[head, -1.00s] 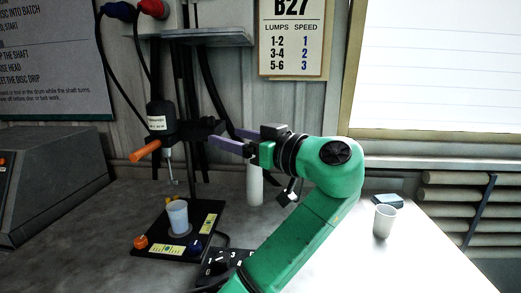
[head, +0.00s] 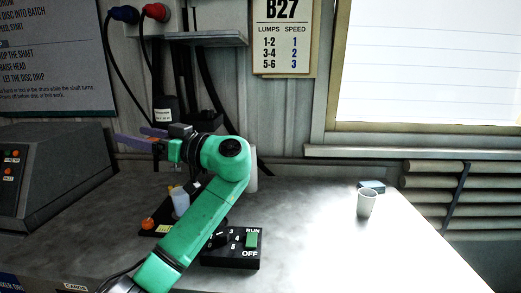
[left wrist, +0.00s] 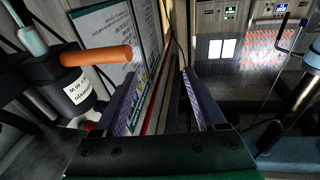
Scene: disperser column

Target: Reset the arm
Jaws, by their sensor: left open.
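My left gripper (head: 142,138) is at the disperser column, its purple fingers open and pointing left in the head view. In the left wrist view the fingers (left wrist: 158,88) are apart with nothing between them. The disperser's black motor head (head: 166,109) stands behind the gripper. In the left wrist view the labelled motor (left wrist: 80,88) and its orange handle (left wrist: 100,56) are left of the fingers, apart from the left finger. The green arm hides much of the column's lower part and the base plate. My right gripper is not in view.
A translucent cup (head: 180,202) stands on the column's base, close beside my arm. A control box (head: 238,248) with a dial and RUN/OFF switch sits right of my forearm. A white cup (head: 367,203) stands farther right. The bench between is clear.

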